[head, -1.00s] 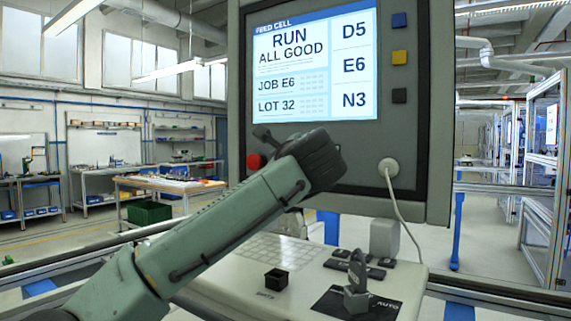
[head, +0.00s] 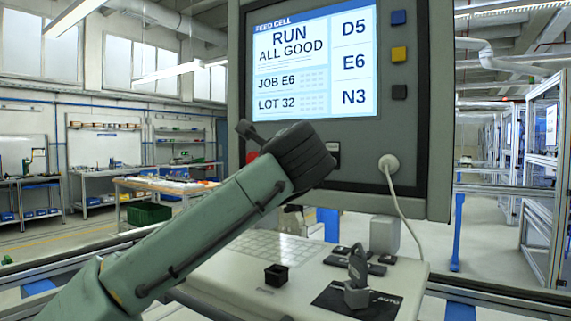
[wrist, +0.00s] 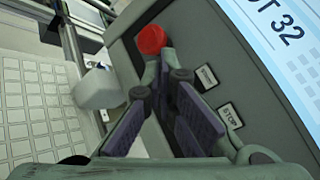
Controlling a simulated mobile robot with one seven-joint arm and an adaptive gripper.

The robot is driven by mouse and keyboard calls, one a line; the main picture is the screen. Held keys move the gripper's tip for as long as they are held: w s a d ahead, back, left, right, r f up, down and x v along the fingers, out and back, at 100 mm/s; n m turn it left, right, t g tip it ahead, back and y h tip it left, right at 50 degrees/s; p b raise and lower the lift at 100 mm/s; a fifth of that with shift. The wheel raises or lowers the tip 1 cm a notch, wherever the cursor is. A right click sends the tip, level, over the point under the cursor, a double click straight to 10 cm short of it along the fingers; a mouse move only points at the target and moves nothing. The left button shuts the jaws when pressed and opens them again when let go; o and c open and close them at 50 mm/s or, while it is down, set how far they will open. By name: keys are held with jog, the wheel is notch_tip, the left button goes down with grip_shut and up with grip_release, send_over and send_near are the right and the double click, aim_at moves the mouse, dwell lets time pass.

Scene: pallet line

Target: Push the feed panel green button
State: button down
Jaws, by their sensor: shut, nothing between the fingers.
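The feed panel (head: 428,150) is a grey upright box with a lit screen. No green button shows in either view; my wrist and gripper hide part of the panel's lower face. A red button (wrist: 151,40) shows just beyond my fingertips in the wrist view; in the head view it is mostly covered by my arm (head: 252,157). My gripper (wrist: 166,74) is shut and empty, in front of the panel's lower face. I cannot tell whether it touches the panel. A STOP label (wrist: 230,115) and another small label (wrist: 206,77) lie to its right.
A white cable hangs from a round plug (head: 388,166). Below is a pale console with a keyboard (head: 275,248), a black square piece (head: 276,275) and a grey switch (head: 357,285).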

jog(key=shift+s+a, duration=0.7)
jog(key=shift+s, duration=0.25)
